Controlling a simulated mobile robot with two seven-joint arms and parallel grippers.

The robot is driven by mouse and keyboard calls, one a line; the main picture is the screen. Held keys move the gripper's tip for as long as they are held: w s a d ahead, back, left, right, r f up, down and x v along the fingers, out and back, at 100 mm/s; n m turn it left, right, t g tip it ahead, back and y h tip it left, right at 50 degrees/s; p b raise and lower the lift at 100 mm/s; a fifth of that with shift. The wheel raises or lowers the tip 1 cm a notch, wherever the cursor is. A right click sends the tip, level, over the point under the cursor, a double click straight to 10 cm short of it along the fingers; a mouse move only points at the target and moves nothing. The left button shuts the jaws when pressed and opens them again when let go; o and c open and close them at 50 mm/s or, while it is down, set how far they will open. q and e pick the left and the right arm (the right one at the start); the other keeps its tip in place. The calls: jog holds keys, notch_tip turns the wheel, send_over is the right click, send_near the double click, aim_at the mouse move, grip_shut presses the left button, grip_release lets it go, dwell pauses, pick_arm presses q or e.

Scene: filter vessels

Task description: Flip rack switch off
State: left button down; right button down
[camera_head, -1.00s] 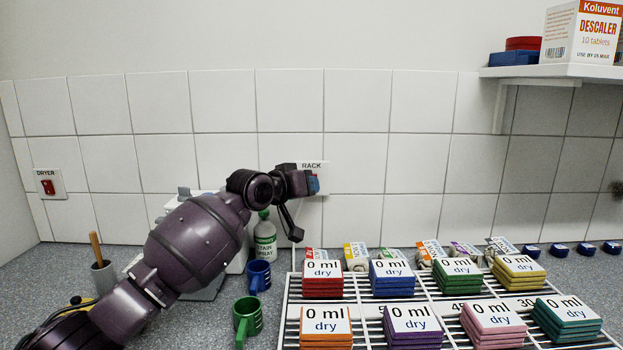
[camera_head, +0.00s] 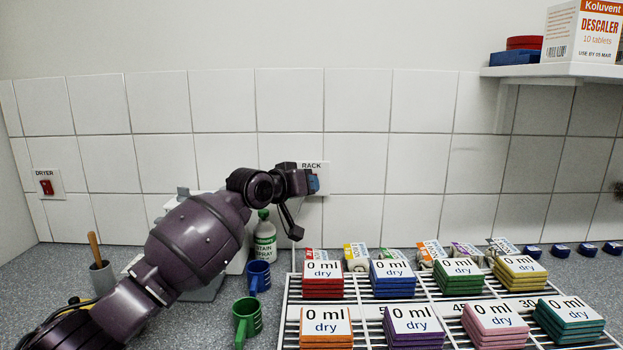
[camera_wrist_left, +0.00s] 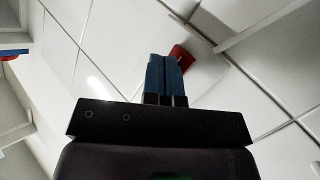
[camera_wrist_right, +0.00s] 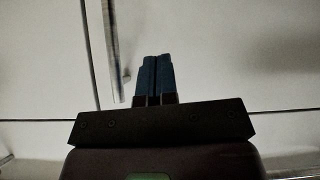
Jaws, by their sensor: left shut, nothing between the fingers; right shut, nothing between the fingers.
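The rack switch (camera_head: 325,178) is a white plate labelled RACK on the tiled wall, mostly hidden behind my left gripper (camera_head: 314,184) in the head view. In the left wrist view its red rocker (camera_wrist_left: 179,53) shows just beyond and to the right of the blue fingertips (camera_wrist_left: 165,57). The left gripper is shut and empty; fingertips and rocker look very close, but I cannot tell if they touch. The rocker's position is unclear. My right gripper (camera_wrist_right: 155,58) is shut and empty in its wrist view, outside the head view.
A dryer switch (camera_head: 46,186) with a red rocker is at far left. A white wire rack (camera_head: 290,300) holds labelled coloured stacks. A shelf (camera_head: 560,72) is upper right.

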jog(key=shift+r, duration=0.1)
pick_arm(q)
jog(key=shift+s+p, duration=0.55)
jog(key=shift+s, duration=0.2)
pick_arm(e)
jog(key=shift+w+r, duration=0.25)
jog(key=shift+r, duration=0.25)
jog(key=shift+w+r, duration=0.25)
jog(key=shift+r, duration=0.25)
pick_arm(q)
jog(key=shift+f, duration=0.1)
